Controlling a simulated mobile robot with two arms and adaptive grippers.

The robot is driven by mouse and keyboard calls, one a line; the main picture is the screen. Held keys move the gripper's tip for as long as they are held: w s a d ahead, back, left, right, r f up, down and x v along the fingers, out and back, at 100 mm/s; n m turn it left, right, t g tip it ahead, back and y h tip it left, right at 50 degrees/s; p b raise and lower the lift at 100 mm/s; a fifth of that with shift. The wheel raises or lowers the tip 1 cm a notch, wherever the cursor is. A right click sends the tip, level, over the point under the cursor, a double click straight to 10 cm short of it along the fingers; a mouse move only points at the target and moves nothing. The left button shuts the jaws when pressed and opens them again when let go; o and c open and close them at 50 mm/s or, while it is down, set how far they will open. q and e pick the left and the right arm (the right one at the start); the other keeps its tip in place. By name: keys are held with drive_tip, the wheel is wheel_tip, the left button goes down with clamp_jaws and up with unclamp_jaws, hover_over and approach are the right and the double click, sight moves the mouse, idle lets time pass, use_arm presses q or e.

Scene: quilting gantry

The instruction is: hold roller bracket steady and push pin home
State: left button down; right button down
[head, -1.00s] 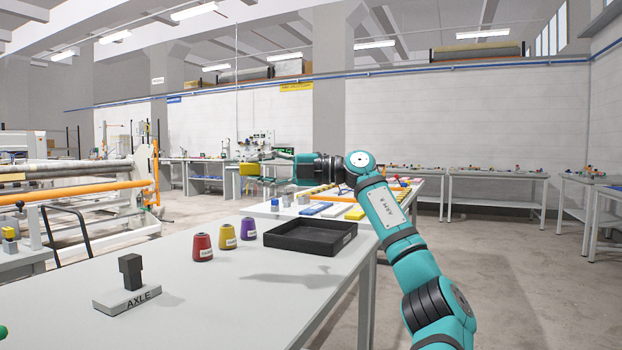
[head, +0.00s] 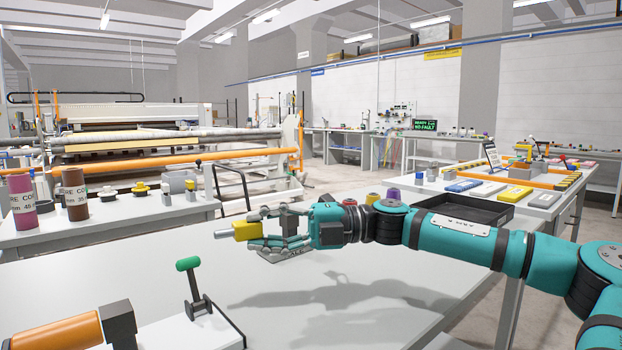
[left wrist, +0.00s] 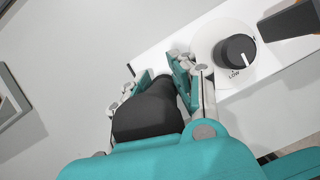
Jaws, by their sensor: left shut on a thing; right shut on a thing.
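The roller bracket (head: 118,324) is a dark upright block at the end of an orange roller (head: 62,333), at the lower left of the head view. My right gripper (head: 262,232) is shut on a yellow-handled pin (head: 246,231), whose silver end points left. It holds the pin above the table, apart from the bracket. My left gripper (left wrist: 165,82) shows only in the left wrist view. It is shut on a dark part between its fingers; I cannot tell whether this is the bracket.
A green-knobbed lever (head: 188,263) stands beside the roller. A round dial (left wrist: 236,50) marked LOW sits beside my left gripper. A black tray (head: 466,209) lies at the back right. The grey tabletop (head: 370,290) is clear in front.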

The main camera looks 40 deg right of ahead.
use_arm(q)
drive_tip(key=shift+f, duration=0.35)
use_arm(e)
drive_tip(key=s+a+f+g, duration=0.1)
drive_tip(key=a+f, duration=0.1)
drive_tip(key=s+a+f+n+g+y, duration=0.1)
drive_tip(key=a, duration=0.1)
drive_tip(key=s+a+f+n+g, duration=0.1)
drive_tip(key=f, duration=0.1)
drive_tip(key=shift+a+f+y, duration=0.3)
drive_tip(key=shift+a+f, duration=0.05)
drive_tip(key=shift+a, duration=0.05)
drive_tip(key=shift+a+f, duration=0.1)
drive_tip(key=shift+s, duration=0.15)
drive_tip(key=shift+a, duration=2.8)
drive_tip(key=shift+a, duration=1.95)
drive_tip(key=c, duration=1)
unclamp_jaws()
drive_tip(key=shift+o, duration=0.2)
drive_tip(key=shift+d, duration=0.1)
